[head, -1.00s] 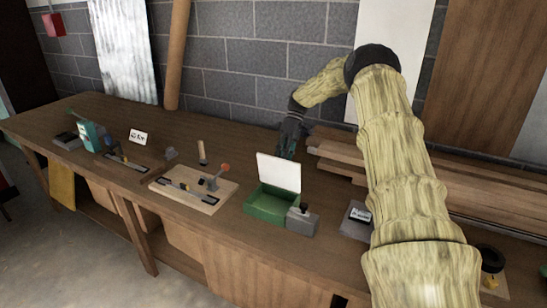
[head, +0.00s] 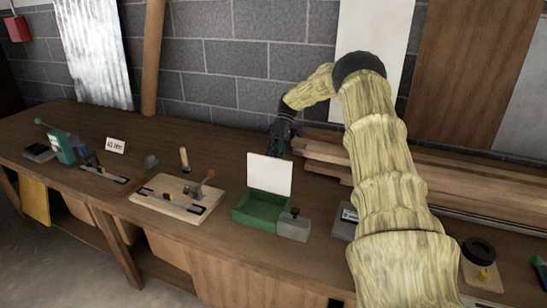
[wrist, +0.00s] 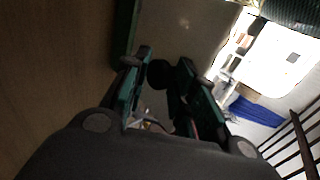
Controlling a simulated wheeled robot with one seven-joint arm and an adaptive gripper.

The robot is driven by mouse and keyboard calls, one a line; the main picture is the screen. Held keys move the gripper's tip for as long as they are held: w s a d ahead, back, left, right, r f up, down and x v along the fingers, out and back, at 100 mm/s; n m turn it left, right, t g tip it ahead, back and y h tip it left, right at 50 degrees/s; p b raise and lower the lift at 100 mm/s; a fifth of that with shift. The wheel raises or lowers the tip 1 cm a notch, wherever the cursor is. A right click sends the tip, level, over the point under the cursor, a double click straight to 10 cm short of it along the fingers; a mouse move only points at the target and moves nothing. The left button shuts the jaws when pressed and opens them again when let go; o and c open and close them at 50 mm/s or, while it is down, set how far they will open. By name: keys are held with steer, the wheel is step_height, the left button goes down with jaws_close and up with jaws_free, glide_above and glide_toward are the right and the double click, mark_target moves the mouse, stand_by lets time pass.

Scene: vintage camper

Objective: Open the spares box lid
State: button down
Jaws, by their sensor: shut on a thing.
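The spares box (head: 240,212) is a green open-topped box on the workbench. Its pale lid (head: 269,175) stands raised, near upright, at the back edge, so the green inside shows. My gripper (head: 283,143) is behind the lid in the head view, its tips partly hidden by it. In the wrist view my gripper (wrist: 163,82) has its fingers closed around a dark round knob (wrist: 159,73) on the lid's outer face (wrist: 190,35). A green edge of the box (wrist: 124,30) runs beside the lid there.
A grey block with a dark knob (head: 293,226) adjoins the box on the right. A clamp board (head: 175,203) lies to the left. Stacked planks (head: 325,150) lie behind and right. The grey block wall (head: 235,62) rises behind the bench.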

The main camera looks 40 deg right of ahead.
steer(key=c, duration=1.4)
jaws_free()
steer(key=shift+s+d+f, duration=0.1)
steer(key=shift+s+f, duration=0.1)
steer(key=shift+f, duration=0.35)
steer(key=shift+s+f, duration=0.2)
steer(key=shift+f, duration=0.3)
steer(key=o, duration=0.3)
steer(key=shift+w+f, duration=0.15)
steer(key=shift+w, duration=0.05)
steer(key=shift+w+r, duration=0.1)
steer(key=shift+r, duration=0.1)
steer(key=shift+d, duration=0.15)
steer(key=v, duration=0.8)
steer(key=shift+w+a+r, duration=0.1)
steer(key=shift+w+a, duration=0.1)
steer(key=shift+a, duration=0.1)
